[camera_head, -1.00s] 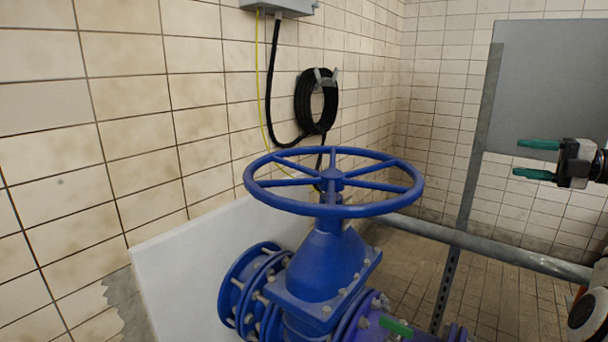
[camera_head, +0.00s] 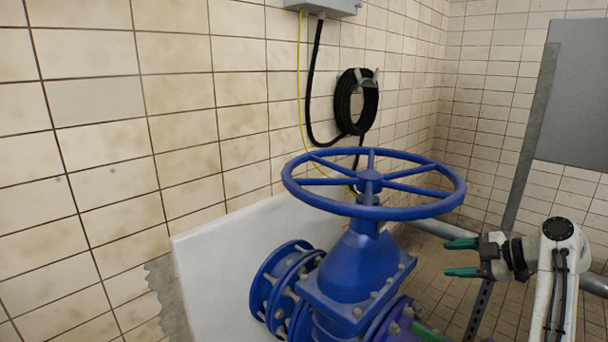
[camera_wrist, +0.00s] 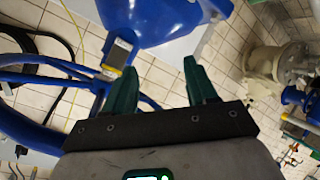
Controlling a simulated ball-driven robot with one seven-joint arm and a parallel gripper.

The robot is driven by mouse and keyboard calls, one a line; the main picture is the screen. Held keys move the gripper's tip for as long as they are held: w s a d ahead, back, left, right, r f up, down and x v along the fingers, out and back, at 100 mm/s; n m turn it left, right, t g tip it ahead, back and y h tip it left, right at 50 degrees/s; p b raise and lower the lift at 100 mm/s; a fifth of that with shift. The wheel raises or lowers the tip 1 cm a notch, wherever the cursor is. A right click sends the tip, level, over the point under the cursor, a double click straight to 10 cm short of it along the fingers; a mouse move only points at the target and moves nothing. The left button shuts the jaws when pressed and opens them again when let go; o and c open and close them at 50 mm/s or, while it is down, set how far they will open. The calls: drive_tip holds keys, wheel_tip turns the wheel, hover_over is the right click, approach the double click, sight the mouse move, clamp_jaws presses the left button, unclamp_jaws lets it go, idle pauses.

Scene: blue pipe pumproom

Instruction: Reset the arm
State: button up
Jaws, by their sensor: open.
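My gripper (camera_head: 461,258) is at the right of the head view, its two green fingers apart and pointing left toward the blue valve. Nothing is between the fingers. In the wrist view, my gripper (camera_wrist: 160,92) also shows both green fingers spread and empty. My white arm is behind it at the right edge of the head view. The blue valve's handwheel (camera_head: 372,184) is to the left of the fingers, with a clear gap between them.
The blue valve body (camera_head: 350,270) stands in front of a white panel (camera_head: 235,255) by the tiled wall. A grey pipe (camera_head: 430,228) runs behind it. A grey board (camera_head: 585,100) is at the right. A black hose coil (camera_head: 356,102) hangs on the wall.

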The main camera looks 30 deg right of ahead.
drive_tip(key=a+f+m, duration=0.1)
drive_tip(key=a+f, duration=0.1)
drive_tip(key=a, duration=0.1)
drive_tip(key=w+a+f+m+g, duration=0.1)
drive_tip(key=a+f, duration=0.2)
drive_tip(key=a+f+m+g, duration=0.1)
drive_tip(key=a+f, duration=0.2)
drive_tip(key=a, duration=0.1)
drive_tip(key=shift+w+f, duration=0.2)
drive_tip(key=shift+w, duration=0.1)
drive_tip(key=s+a+f+m+g+h, duration=0.1)
drive_tip(key=s+a+f+m+g, duration=0.25)
drive_tip(key=a, duration=0.65)
drive_tip(key=s+a+f+m+g+h, duration=0.1)
drive_tip(key=s+a+f+m+h, duration=0.2)
drive_tip(key=a+f, duration=0.5)
drive_tip(key=s+a+m, duration=0.3)
drive_tip(key=s+a, duration=0.4)
drive_tip(key=s, duration=0.2)
drive_tip(key=s+d+f+g+b, duration=0.1)
drive_tip(key=s+f+g+b, duration=0.1)
drive_tip(key=s+f+b, duration=0.45)
drive_tip(key=s+f+g+b, duration=0.2)
drive_tip(key=s+f+b, duration=0.2)
drive_tip(key=f, duration=0.5)
wheel_tip(320, 180, up, 20)
drive_tip(key=p, duration=2)
drive_tip(key=shift+s+r+h+p, duration=0.2)
drive_tip(key=shift+r+h+p, duration=0.05)
drive_tip(key=shift+h+p, duration=0.05)
